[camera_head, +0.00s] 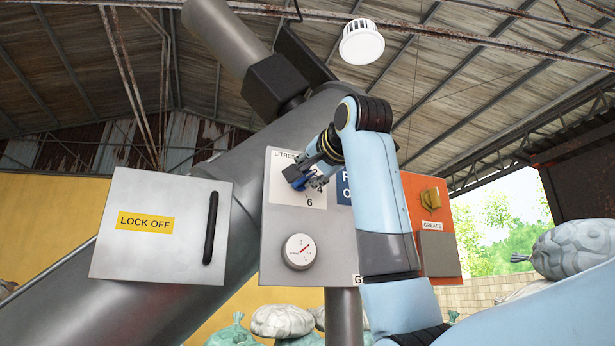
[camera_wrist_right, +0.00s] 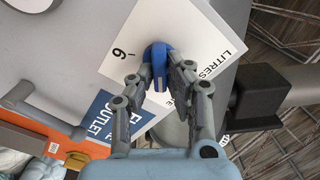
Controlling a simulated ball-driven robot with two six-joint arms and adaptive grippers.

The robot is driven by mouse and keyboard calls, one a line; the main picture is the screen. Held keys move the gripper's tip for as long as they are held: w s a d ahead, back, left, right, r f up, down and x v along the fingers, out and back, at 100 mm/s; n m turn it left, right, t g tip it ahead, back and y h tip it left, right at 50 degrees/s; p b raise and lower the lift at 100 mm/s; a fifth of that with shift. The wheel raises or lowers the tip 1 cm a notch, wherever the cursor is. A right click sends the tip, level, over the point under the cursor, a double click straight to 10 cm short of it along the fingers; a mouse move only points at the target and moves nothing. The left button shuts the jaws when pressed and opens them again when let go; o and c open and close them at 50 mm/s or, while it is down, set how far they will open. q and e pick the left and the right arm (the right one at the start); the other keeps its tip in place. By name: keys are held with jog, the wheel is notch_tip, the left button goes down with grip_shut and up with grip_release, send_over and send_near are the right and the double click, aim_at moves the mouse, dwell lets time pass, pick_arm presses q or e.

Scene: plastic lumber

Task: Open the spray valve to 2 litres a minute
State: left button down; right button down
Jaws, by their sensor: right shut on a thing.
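The spray valve is a blue knob (camera_head: 300,183) on a white dial plate (camera_head: 283,160) marked LITRES, with 2, 4 and 6 legible, on a grey panel (camera_head: 278,222). My right gripper (camera_head: 312,180) reaches the knob from the right and is shut on it. In the right wrist view the blue knob (camera_wrist_right: 158,62) sits between the two fingertips of my right gripper (camera_wrist_right: 158,80), and the dial shows a 6 at its left. The fingers hide part of the scale, so I cannot tell the exact setting. My left gripper is not in view.
A round gauge (camera_head: 299,251) with a red needle is below the dial. A LOCK OFF box (camera_head: 150,255) with a black handle stands left. An orange panel (camera_head: 411,190) with a yellow switch (camera_head: 430,199) and a GREASE label is right, behind my arm. Sacks (camera_head: 283,321) lie below.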

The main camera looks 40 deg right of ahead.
jog(key=c, duration=1.3)
grip_release()
jog(key=v, duration=1.2)
jog(key=shift+s+d, duration=0.1)
